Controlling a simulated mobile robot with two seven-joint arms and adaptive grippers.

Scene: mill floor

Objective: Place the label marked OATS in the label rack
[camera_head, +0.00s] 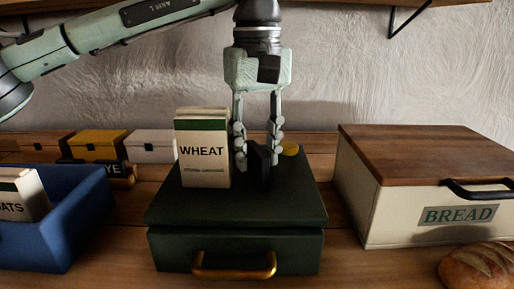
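My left gripper (258,155) points straight down over the dark green box (237,213), right of the WHEAT packet. Its fingers stand apart, with a dark piece low between them. I cannot tell whether it is held or part of the fingertips. A cream packet with lettering ending in "ATS" (12,207) leans in the blue bin (52,250) at the left edge; its first letter is cut off. A black label ending in "YE" (112,170) shows behind the bin on a dark holder, perhaps the label rack, mostly hidden. No separate OATS label is readable. My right gripper is out of view.
The WHEAT packet (204,160) stands upright on the green box, close beside my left gripper. The BREAD box (405,205) and a loaf (482,268) are on the right. Small boxes (98,146) line the back left.

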